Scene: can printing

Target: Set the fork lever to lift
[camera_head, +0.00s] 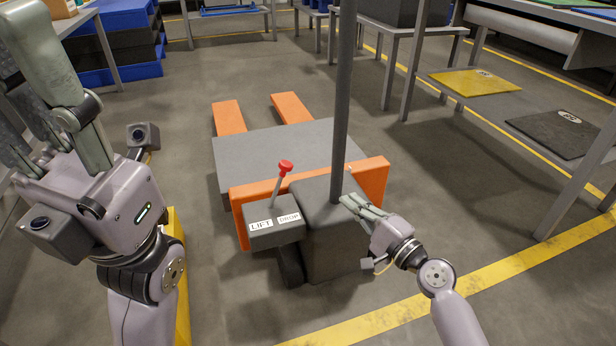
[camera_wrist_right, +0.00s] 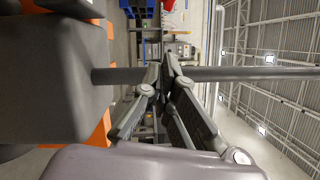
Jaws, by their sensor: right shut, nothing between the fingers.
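The fork lever (camera_head: 278,187) is a thin grey stick with a red knob (camera_head: 286,167). It rises from a dark control box (camera_head: 275,238) on the orange pallet truck and leans right, toward the DROP label side. The box has a LIFT label (camera_head: 261,225) on the left and a DROP label (camera_head: 289,218) on the right. My right gripper (camera_head: 348,202) is shut and empty, right of the lever and close to the grey pole (camera_head: 342,100). In the wrist view its fingertips (camera_wrist_right: 170,65) meet by the pole; contact is unclear. My left gripper (camera_head: 22,75) looks open and empty, far left of the lever.
The truck has orange forks (camera_head: 229,118), a grey deck (camera_head: 270,150) and a dark housing block (camera_head: 330,250). The pole stands between my right gripper and the lever. Blue crates (camera_head: 115,45) are at the back left. A table with a yellow panel (camera_head: 475,82) is at right.

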